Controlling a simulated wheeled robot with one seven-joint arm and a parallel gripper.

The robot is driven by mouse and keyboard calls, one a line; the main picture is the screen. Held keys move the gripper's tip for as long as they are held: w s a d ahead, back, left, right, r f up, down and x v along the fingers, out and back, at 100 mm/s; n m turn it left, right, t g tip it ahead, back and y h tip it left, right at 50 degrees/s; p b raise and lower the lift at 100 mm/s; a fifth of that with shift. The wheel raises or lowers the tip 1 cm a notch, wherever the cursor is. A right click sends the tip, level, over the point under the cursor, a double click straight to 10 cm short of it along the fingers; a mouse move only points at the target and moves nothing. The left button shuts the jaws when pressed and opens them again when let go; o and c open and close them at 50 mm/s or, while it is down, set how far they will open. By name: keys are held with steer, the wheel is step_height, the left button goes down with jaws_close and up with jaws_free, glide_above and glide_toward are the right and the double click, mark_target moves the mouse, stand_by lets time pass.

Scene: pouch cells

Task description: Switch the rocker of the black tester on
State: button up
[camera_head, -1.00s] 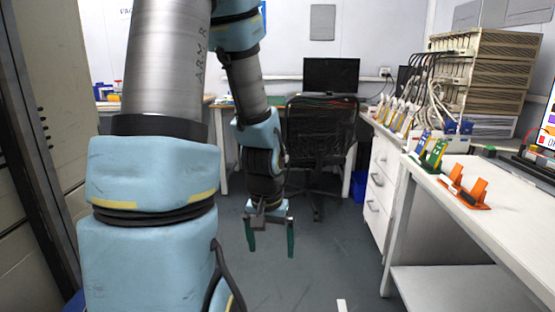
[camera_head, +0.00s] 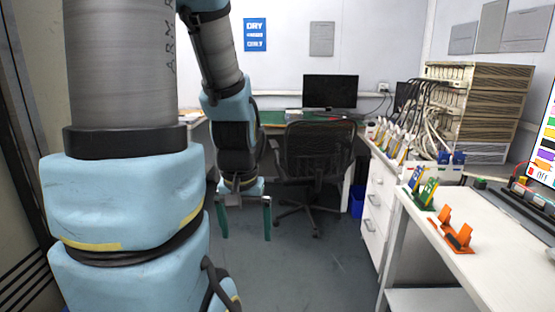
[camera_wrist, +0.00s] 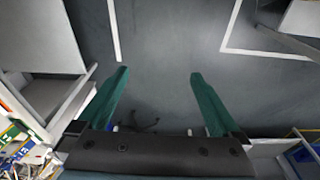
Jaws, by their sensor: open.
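My gripper (camera_head: 244,232) hangs in front of the office chair, above the floor, with its two green fingers apart and nothing between them. In the wrist view my gripper (camera_wrist: 159,74) is open over bare grey floor. A black device (camera_head: 533,204), apparently the tester, lies on the white bench at the right edge and is cut off by the frame. Its rocker cannot be made out. My gripper is well left of the bench and far from the device.
The white bench (camera_head: 478,228) carries an orange stand (camera_head: 455,236) and blue and green holders (camera_head: 423,184). Stacked beige instruments (camera_head: 465,105) with cables stand behind. A black chair (camera_head: 318,160) is at the back desk. The floor between is clear.

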step_height(320, 180, up, 3)
steer(key=shift+r+p, duration=0.1)
steer(key=shift+p, duration=0.65)
